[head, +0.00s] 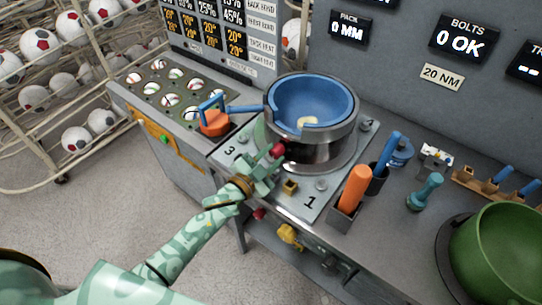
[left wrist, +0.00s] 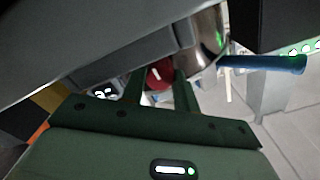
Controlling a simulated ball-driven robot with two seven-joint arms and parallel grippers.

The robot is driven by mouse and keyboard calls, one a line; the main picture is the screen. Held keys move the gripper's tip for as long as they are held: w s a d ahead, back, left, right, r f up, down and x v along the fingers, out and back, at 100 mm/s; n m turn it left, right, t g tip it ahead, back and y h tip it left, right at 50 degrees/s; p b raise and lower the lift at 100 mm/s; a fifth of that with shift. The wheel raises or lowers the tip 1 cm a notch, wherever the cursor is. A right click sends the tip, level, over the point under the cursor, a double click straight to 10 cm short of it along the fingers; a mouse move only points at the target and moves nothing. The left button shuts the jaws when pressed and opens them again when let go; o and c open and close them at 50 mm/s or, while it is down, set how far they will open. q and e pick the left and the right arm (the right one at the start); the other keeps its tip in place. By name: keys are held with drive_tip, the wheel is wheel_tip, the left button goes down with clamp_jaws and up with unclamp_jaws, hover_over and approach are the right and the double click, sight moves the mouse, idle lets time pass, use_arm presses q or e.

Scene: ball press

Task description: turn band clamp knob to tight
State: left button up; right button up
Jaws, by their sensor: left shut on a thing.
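The band clamp knob (head: 277,150) is a small red ball at the front left side of the steel band (head: 315,148) around the blue bowl (head: 312,100). My left gripper (head: 270,156) is shut on the red knob. In the left wrist view the knob (left wrist: 160,75) sits between the two green fingers, and part of it is hidden by them. The knob's turn position cannot be read from here. My right gripper is not in view.
An orange handle (head: 355,187) stands in a holder at the front right of the press plate. An orange block (head: 213,122) with a blue handle stands left.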

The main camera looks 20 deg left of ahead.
use_arm(q)
drive_tip(key=shift+f+m, duration=0.1)
drive_tip(key=shift+m, duration=0.2)
drive_tip(key=o, duration=1)
drive_tip(key=v, duration=1.6)
drive_tip(key=shift+s+p, duration=0.25)
drive_tip(key=shift+p, duration=0.1)
